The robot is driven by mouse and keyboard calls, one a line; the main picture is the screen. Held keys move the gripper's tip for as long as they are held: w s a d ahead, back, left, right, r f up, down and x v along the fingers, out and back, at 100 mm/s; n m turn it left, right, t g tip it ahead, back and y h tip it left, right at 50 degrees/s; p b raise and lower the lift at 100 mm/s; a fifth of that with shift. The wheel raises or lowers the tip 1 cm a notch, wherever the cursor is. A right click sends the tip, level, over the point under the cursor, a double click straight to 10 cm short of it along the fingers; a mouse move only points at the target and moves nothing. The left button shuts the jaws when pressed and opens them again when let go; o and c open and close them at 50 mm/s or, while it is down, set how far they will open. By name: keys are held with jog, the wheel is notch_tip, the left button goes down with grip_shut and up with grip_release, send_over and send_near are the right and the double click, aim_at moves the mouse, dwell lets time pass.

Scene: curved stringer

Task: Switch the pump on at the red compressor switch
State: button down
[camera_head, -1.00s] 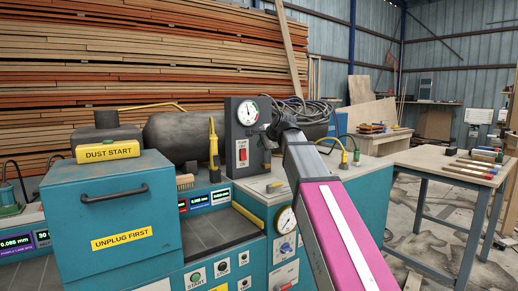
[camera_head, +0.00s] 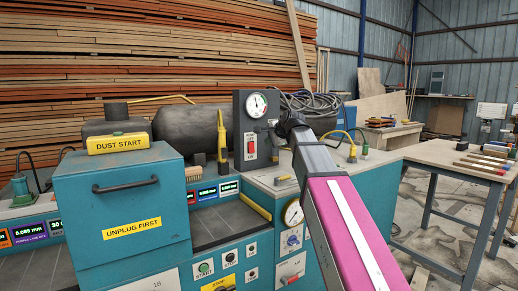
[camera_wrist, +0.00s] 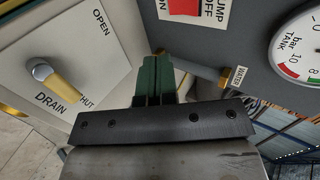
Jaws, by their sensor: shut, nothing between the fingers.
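The red compressor switch (camera_head: 251,147) sits on the front of a dark grey panel (camera_head: 241,124), under a round gauge, with a pump label. In the wrist view the red switch (camera_wrist: 186,6) is cut by the top edge, beside the word OFF. My gripper (camera_wrist: 157,62) shows there as two green fingers shut together with nothing between them. The fingertips are below and left of the switch in that view, apart from it. In the head view my wrist is right of the panel, and the fingers are hard to make out.
A tank gauge (camera_wrist: 300,45) is at the right of the wrist view. A yellow-handled drain lever (camera_wrist: 58,82) is at left. A yellow tool (camera_head: 223,145) stands left of the panel.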

aim_at(252, 148)
jog(key=shift+w+a+r+x, duration=0.15)
jog(key=shift+r+x, duration=0.1)
jog(key=shift+x, duration=1.95)
jog(key=shift+w+a+r+x, duration=0.1)
jog(key=shift+r+x, duration=0.15)
jog(key=shift+x, duration=2)
jog(key=shift+w+a+r+x, duration=0.1)
jog(key=shift+w+r+x, duration=0.1)
jog(key=shift+x, duration=2)
jog(key=shift+w+a+f, duration=0.1)
jog(key=shift+w, duration=0.1)
jog(key=shift+r, duration=0.9)
